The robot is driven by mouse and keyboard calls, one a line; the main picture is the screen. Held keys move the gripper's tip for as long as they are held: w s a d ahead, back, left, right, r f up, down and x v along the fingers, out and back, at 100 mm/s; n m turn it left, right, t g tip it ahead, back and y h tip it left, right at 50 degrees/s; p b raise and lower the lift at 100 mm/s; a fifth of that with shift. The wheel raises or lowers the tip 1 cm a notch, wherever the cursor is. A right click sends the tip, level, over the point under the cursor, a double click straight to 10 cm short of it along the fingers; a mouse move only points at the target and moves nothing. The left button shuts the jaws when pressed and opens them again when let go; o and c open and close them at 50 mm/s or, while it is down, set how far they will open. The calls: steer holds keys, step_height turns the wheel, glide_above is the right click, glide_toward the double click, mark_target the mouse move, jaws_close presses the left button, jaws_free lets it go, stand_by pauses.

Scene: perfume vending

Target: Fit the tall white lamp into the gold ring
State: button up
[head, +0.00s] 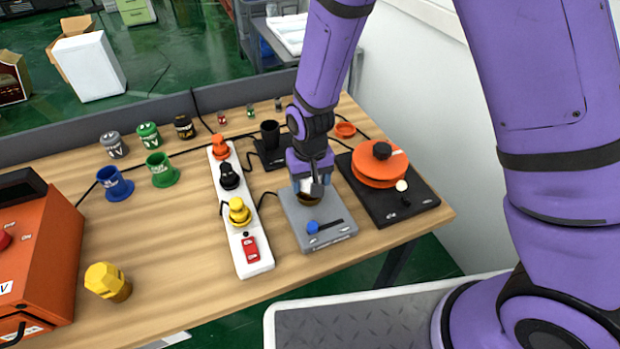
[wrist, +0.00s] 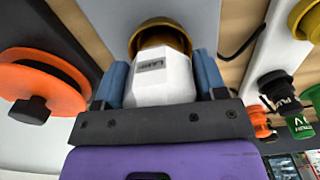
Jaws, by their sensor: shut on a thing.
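The white lamp (wrist: 160,82) is faceted and carries a dark label in the wrist view. My gripper (wrist: 161,76) is shut on it, with a blue finger on each side. In the head view, my gripper (head: 311,182) points down over the grey base (head: 328,236). The gold ring (head: 309,199) sits on that base, right under the lamp and partly covered by the fingers. In the wrist view, the gold ring (wrist: 160,24) arcs around the lamp's far end. The lamp's end is at the ring's opening; how deep it sits is hidden.
The grey base has a blue knob (head: 312,227). A white power strip (head: 252,262) with plugs lies to its left, and a black plate with an orange disc (head: 380,170) to its right. A yellow faceted piece (head: 107,281) and an orange box (head: 45,250) stand farther left.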

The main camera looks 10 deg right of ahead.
steer(key=o, duration=1.1)
step_height(320, 180, up, 11)
steer(key=shift+f, duration=0.2)
steer(key=shift+d+r, duration=0.2)
steer(key=shift+r, duration=0.25)
steer(key=s+d+r+m+t+y, duration=0.15)
steer(key=s+d+r, duration=0.25)
steer(key=d+r, duration=1.15)
steer(key=s+d+r+t, duration=0.1)
steer(key=s+d+r, duration=0.2)
steer(key=s, duration=0.1)
steer(key=s+d+r+t+h, duration=0.1)
steer(key=s+d+r, duration=0.1)
steer(key=s, duration=0.3)
steer(key=s+d+r+m+t, duration=0.1)
steer(key=s+d+r, duration=0.2)
steer(key=s+r, duration=0.1)
steer(key=shift+s+d+r+t+h, duration=0.1)
steer(key=shift+s+d+t+h, duration=0.2)
steer(key=shift+s, duration=0.35)
